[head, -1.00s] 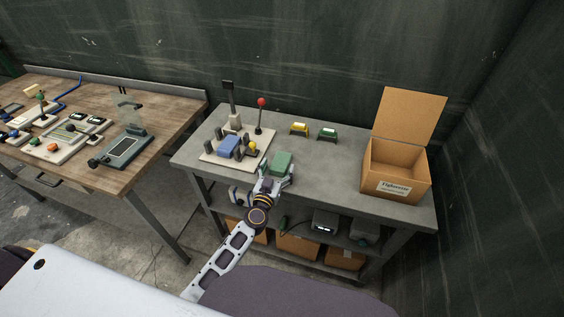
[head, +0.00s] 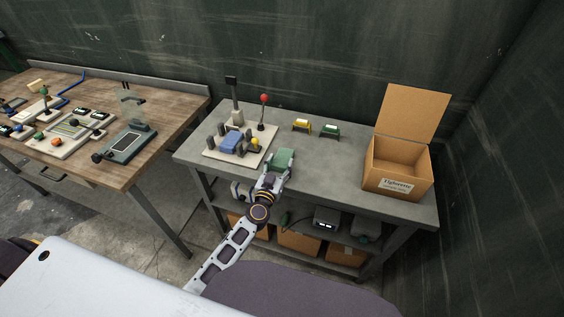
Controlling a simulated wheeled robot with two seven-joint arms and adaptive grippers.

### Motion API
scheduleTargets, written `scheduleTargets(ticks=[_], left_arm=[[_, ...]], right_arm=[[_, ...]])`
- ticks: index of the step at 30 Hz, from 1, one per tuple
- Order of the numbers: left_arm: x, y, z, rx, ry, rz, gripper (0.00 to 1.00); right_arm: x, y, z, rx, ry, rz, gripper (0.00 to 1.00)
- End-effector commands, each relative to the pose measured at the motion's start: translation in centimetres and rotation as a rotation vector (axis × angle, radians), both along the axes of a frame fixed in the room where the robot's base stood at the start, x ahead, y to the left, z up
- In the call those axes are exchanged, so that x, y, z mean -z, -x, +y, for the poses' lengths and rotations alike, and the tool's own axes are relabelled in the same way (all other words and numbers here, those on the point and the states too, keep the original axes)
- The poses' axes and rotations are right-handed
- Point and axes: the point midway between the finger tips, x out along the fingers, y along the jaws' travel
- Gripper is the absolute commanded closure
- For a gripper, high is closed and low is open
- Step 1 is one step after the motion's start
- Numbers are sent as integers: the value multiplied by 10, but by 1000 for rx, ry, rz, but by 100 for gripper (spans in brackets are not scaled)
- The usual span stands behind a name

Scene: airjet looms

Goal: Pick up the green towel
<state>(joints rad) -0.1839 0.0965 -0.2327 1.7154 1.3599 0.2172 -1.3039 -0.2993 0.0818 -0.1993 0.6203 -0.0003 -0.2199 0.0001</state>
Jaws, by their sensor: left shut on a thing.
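The green towel (head: 284,159) is a folded green block at the front edge of the grey table, right of the pale fixture board. My left gripper (head: 279,171) reaches it from the front, with its fingers at the towel's near end and sides. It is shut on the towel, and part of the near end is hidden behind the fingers. I cannot tell whether the towel is clear of the tabletop. My right gripper is out of view.
The pale board (head: 212,154) holds a blue block (head: 232,142) and upright posts, close left of the towel. A red-topped lever (head: 264,99) stands behind. Small yellow (head: 302,126) and green (head: 330,131) stands sit farther back. An open cardboard box (head: 397,170) is at right; the tabletop between is clear.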

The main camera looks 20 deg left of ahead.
Motion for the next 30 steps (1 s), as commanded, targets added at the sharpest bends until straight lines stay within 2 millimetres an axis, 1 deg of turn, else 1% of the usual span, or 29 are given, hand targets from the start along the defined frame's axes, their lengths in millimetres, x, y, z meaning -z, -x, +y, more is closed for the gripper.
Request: scheduleTargets(ticks=[7,14,20,30], left_arm=[[-3,0,0,-1,1,0,69],[-14,0,0,-1,1,0,69],[-30,0,0,-2,3,0,69],[-62,0,0,-1,2,-1,69]], right_arm=[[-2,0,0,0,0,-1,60],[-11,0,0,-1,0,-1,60],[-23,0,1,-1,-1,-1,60],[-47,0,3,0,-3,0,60]])
